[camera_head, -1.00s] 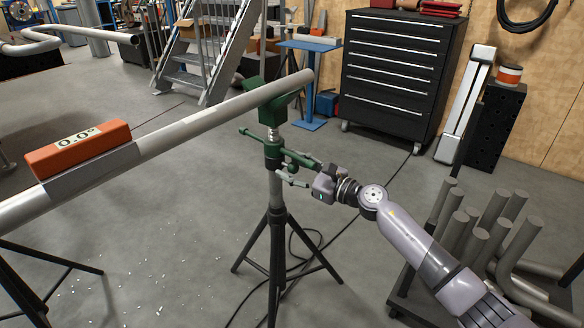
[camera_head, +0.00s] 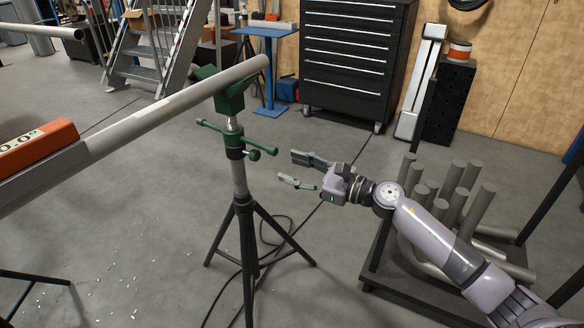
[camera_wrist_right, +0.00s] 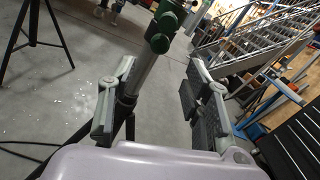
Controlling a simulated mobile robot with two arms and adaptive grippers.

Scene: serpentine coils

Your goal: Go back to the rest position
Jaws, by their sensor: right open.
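My right gripper (camera_head: 300,170) is open and empty in the head view. It is to the right of the green-headed pipe stand (camera_head: 238,160) and apart from its green clamp handle (camera_head: 262,152). In the right wrist view the two fingers (camera_wrist_right: 158,105) are spread wide, with the stand's post (camera_wrist_right: 137,75) seen beyond them. A long grey pipe (camera_head: 165,112) rests in the green head of the stand. An orange digital level (camera_head: 38,145) reading 0.0° sits on the pipe at the left edge. My left gripper is not in view.
A cart (camera_head: 400,285) with several bent pipes (camera_head: 455,190) stands at the right, close to my right arm. A black tool cabinet (camera_head: 355,60) and a blue table (camera_head: 268,32) stand behind. Black cables (camera_head: 285,230) lie around the stand's legs.

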